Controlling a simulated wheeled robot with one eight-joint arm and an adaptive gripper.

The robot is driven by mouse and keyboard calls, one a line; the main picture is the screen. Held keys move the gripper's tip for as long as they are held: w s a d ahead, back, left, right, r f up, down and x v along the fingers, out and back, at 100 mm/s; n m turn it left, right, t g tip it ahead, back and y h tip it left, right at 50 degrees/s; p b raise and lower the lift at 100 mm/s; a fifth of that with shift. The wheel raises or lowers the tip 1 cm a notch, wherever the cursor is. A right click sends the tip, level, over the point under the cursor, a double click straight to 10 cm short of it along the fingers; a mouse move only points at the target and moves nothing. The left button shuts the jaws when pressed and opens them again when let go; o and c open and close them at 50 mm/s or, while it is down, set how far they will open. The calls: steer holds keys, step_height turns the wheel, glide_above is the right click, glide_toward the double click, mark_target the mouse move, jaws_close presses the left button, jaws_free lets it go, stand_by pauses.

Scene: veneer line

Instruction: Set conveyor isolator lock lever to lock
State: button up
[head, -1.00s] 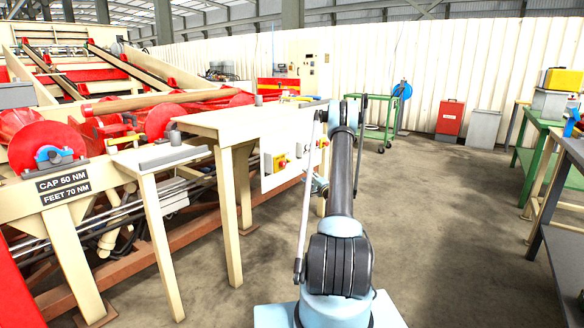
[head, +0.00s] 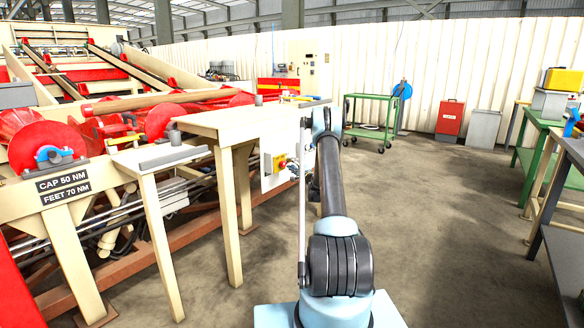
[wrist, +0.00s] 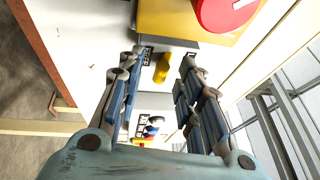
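A white switch panel (head: 270,183) hangs under the cream bench in the head view, with a red rotary switch on a yellow plate (head: 280,162). In the wrist view the red knob (wrist: 226,10) shows at the top right. A small yellow lever (wrist: 162,67) stands on the panel (wrist: 88,60), below the knob, between my gripper's (wrist: 163,58) fingers. The fingers are apart; I cannot tell whether they touch it. Dark label plates beside it are too small to read. Another small control with blue and red parts (wrist: 153,126) shows lower, nearer the palm.
The cream bench (head: 240,120) runs above and beside the panel, with its legs at the left. A green cart (head: 370,115) stands behind the arm. The floor (head: 440,220) to the right is open up to the workbenches (head: 560,165).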

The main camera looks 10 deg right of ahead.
steer(key=shift+w+a+r, duration=0.1)
steer(key=shift+w+a, duration=0.05)
steer(key=shift+w, duration=0.2)
steer(key=shift+c, duration=0.3)
jaws_close()
steer(key=shift+s+r+n+g+h, duration=0.1)
steer(key=shift+r+n+g+h, duration=0.25)
steer(key=shift+g, duration=0.35)
steer(key=shift+w+r+n+g+h, duration=0.1)
steer(key=shift+r+n+g+h, duration=0.55)
steer(key=shift+g, duration=0.6)
steer(key=shift+w+r+n+g+h, duration=0.1)
steer(key=shift+r+n+g+h, duration=0.2)
steer(key=shift+r+g+h, duration=0.75)
steer(key=shift+a+f+g+y, duration=0.1)
steer(key=shift+f+g+y, duration=0.05)
steer(key=shift+g+y, duration=0.2)
